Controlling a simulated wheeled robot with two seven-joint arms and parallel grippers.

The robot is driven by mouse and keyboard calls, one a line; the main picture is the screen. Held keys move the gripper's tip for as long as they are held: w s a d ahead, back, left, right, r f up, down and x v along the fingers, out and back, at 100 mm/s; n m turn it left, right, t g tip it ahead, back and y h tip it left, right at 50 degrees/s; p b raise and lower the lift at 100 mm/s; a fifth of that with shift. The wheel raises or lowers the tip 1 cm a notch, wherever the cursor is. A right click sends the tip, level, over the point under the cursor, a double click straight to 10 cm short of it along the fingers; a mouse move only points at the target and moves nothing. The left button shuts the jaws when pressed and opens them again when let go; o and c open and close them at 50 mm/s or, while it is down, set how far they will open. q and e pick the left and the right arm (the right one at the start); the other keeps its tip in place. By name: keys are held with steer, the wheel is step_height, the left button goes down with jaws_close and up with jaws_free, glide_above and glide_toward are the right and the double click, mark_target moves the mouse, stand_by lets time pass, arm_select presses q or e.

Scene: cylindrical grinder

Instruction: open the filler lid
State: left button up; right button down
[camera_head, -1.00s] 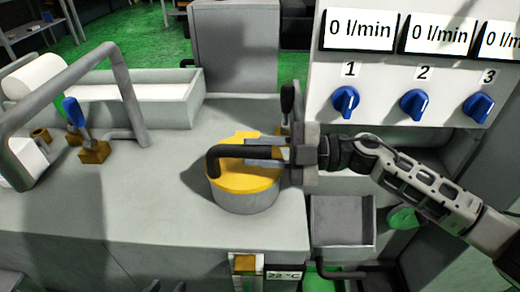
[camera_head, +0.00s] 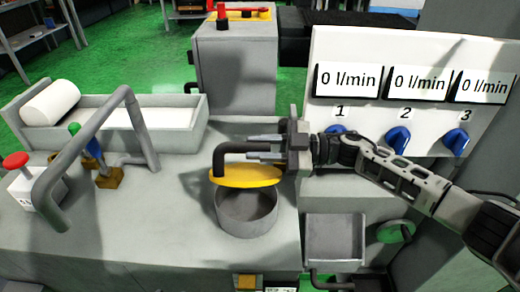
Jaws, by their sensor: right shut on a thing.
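The yellow filler lid (camera_head: 240,178) with its dark bent handle (camera_head: 222,160) is tilted up above the grey round filler neck (camera_head: 246,212). The neck's dark inside shows below the lid. My right gripper (camera_head: 262,150) comes in from the right and is shut on the lid's handle. Its fingers hide part of the handle. My left gripper is not in view.
A panel with blue knobs (camera_head: 398,138) and flow displays stands behind my right arm. A grey bent pipe (camera_head: 85,135), a blue-handled valve (camera_head: 95,150) and a red button box (camera_head: 20,180) are at the left. A grey tray (camera_head: 335,240) sits right of the neck.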

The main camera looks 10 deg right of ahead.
steer(key=shift+w+d+r+m, duration=0.1)
steer(key=shift+w+r+m, duration=0.25)
steer(key=shift+w, duration=0.1)
steer(key=c, duration=1.2)
jaws_free()
steer(key=s+d+b, duration=0.2)
steer(key=s+d, duration=0.1)
steer(key=d, duration=1.2)
steer(key=shift+d, duration=0.35)
steer(key=shift+s+f, duration=0.1)
